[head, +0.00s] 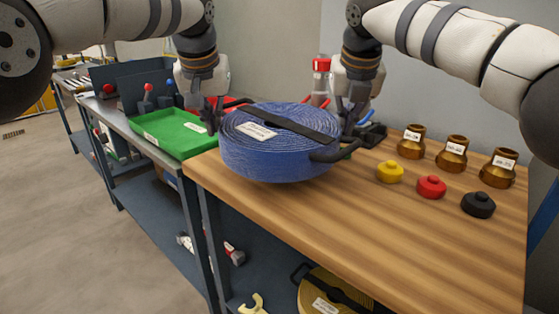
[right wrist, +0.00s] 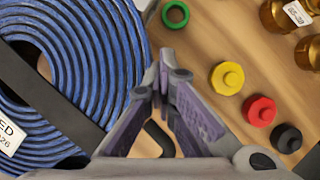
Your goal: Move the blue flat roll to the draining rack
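The blue flat roll (head: 280,160) is a wide coil with a black strap across its top, a white label and black side handles. It is at the left end of the wooden bench, partly past its edge; I cannot tell whether it touches the top. My right gripper (head: 352,122) is at the right handle; its fingers close together around the black handle in the right wrist view (right wrist: 160,80), beside the coil (right wrist: 85,50). My left gripper (head: 212,115) is at the left handle, fingertips partly hidden. I cannot make out a draining rack.
The wooden bench (head: 430,225) holds yellow (head: 390,171), red (head: 431,186) and black (head: 478,204) caps and brass fittings (head: 452,153) on the right. A green tray (head: 165,132) sits on the metal bench at left. Floor (head: 70,220) is free at left.

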